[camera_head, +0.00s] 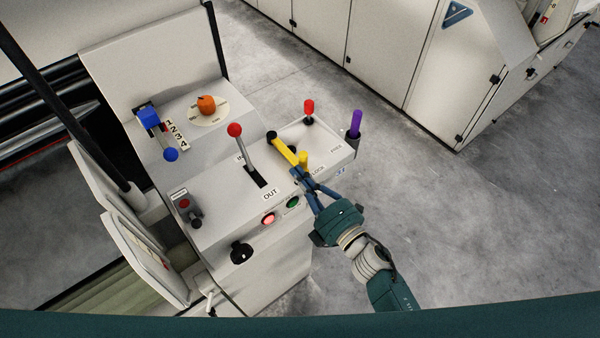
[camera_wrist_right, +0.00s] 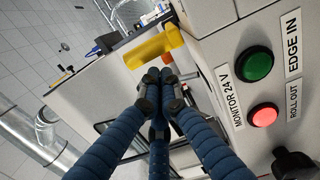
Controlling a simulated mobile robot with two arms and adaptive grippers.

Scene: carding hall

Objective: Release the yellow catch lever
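The yellow catch lever (camera_head: 284,149) lies across the right part of the console top, from a dark pivot to an upright yellow handle (camera_head: 304,160) near the front edge, beside lettering that seems to read LOCK. My right gripper (camera_head: 303,177) is just in front of this handle. In the right wrist view the blue fingers (camera_wrist_right: 159,77) converge with their tips close together, and I see nothing held between them. The yellow lever (camera_wrist_right: 146,50) shows just beyond the tips; whether they touch it I cannot tell. My left gripper is not in view.
A red-knobbed lever (camera_head: 236,131) stands in the IN/OUT slot. A small red lever (camera_head: 309,106) and a purple handle (camera_head: 355,122) stand behind and right. Green (camera_head: 293,202) and lit red (camera_head: 268,219) buttons are on the front face. Floor on the right is clear.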

